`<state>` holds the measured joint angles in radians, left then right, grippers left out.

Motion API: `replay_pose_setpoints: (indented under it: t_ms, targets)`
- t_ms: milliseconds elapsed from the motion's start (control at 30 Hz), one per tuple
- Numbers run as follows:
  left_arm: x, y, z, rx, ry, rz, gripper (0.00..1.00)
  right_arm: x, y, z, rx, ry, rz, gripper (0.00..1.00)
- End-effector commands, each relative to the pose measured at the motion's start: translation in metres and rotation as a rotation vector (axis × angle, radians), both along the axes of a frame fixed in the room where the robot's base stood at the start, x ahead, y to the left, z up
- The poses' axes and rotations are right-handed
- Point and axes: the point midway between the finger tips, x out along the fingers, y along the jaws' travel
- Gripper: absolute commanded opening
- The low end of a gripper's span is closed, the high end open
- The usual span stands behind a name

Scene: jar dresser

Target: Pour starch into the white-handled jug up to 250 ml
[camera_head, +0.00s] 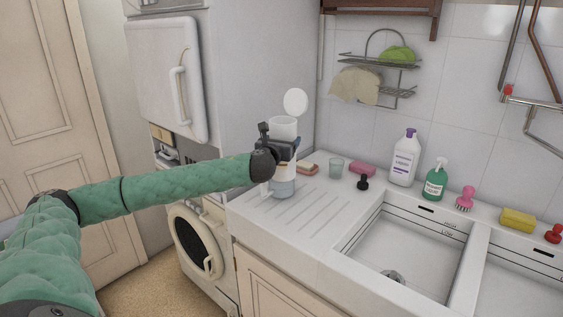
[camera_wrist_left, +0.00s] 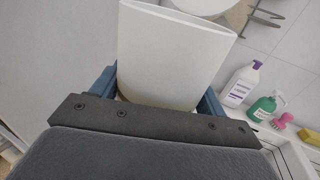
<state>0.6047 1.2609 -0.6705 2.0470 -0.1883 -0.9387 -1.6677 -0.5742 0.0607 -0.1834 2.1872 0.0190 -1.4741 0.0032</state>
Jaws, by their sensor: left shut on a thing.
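My left gripper (camera_head: 284,150) is shut on a white container (camera_head: 283,127) with a round white lid (camera_head: 295,101) swung open above it. The container is held nearly upright above the left end of the counter. In the left wrist view the container (camera_wrist_left: 170,55) fills the space between the fingers, and its inside is not seen. Below the gripper, a translucent greyish jug (camera_head: 283,188) with a white piece at its left side, seemingly the handle, stands on the counter. The gripper partly hides it; its scale and fill level cannot be read. My right gripper is not in view.
The ribbed drainboard (camera_head: 305,210) in front is clear. Behind stand a glass (camera_head: 336,168), a pink sponge (camera_head: 362,170) and a black stopper (camera_head: 362,184). A white bottle (camera_head: 404,160) and a green spray bottle (camera_head: 435,183) stand behind the sink (camera_head: 400,255). The refrigerator is at left.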

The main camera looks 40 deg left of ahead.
Motion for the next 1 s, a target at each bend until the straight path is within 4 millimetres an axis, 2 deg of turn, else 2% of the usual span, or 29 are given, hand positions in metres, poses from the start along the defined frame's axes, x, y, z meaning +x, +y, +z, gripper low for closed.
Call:
replay_pose_setpoints:
  t_ms: [167, 500, 1000]
  targets:
    - [0.0, 0.0, 0.006, 0.001, -0.002, 0.001, 0.03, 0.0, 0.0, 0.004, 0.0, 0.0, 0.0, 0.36]
    - [0.0, 0.0, 0.041, 0.001, -0.002, 0.0, 0.03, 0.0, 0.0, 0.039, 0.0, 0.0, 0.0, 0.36]
    - [0.0, 0.0, 0.041, 0.0, -0.001, 0.0, 0.03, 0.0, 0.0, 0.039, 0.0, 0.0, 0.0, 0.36]
